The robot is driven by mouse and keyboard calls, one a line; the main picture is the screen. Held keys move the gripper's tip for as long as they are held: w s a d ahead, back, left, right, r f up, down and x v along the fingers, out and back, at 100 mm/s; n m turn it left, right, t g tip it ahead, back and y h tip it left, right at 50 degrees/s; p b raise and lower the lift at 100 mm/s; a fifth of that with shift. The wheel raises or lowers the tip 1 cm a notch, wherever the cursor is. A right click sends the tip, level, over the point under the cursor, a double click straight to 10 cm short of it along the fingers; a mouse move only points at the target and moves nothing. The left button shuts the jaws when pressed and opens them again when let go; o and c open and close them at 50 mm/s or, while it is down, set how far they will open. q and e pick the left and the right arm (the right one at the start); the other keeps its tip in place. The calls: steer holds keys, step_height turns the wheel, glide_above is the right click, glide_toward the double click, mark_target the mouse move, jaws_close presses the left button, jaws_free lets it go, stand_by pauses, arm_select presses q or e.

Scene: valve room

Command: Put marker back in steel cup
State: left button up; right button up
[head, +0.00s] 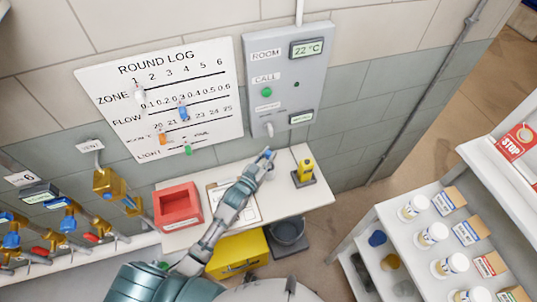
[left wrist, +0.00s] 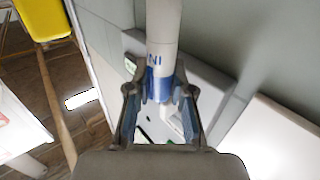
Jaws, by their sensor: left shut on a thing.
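My left gripper (head: 267,158) is over the back of the white table, close to the wall panel. In the left wrist view, its two fingers (left wrist: 160,105) are shut on a white marker (left wrist: 163,40) with a blue band and dark lettering. The marker runs up out of the top of that view. In the head view only a small blue bit of it shows at the fingertips. I cannot make out a steel cup in either view. My right gripper is not in view.
A red tray (head: 178,222), a clipboard (head: 219,197) and a yellow device (head: 306,167) on a dark base are on the white table (head: 309,204). A yellow box (head: 238,254) and a dark bucket (head: 288,231) are lower in front. Shelves with jars (head: 432,236) stand at right.

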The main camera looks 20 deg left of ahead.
arm_select(q)
steer(key=o, duration=0.9)
steer(key=shift+s+a, duration=0.1)
steer(key=shift+s, duration=0.35)
steer(key=v, duration=1.1)
